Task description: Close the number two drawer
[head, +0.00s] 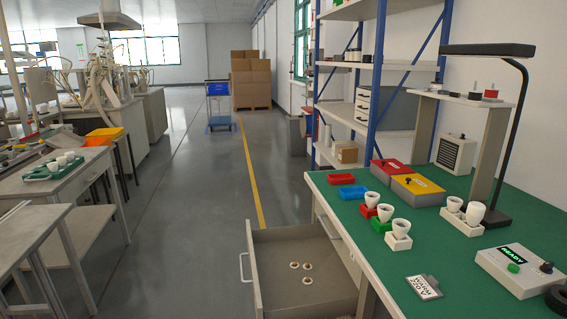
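One grey drawer (282,236) under the green-topped bench stands pulled out to the left, over the aisle floor. Its pale bar handle (243,268) is on the left-hand front panel. Three small round white and brown pieces (301,272) lie on the drawer's floor. The outer face of the front is seen at a steep angle, and I cannot read any number on it. My gripper is not in view.
The aisle floor (190,230) left of the drawer is clear. Grey tables (70,190) stand at far left.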

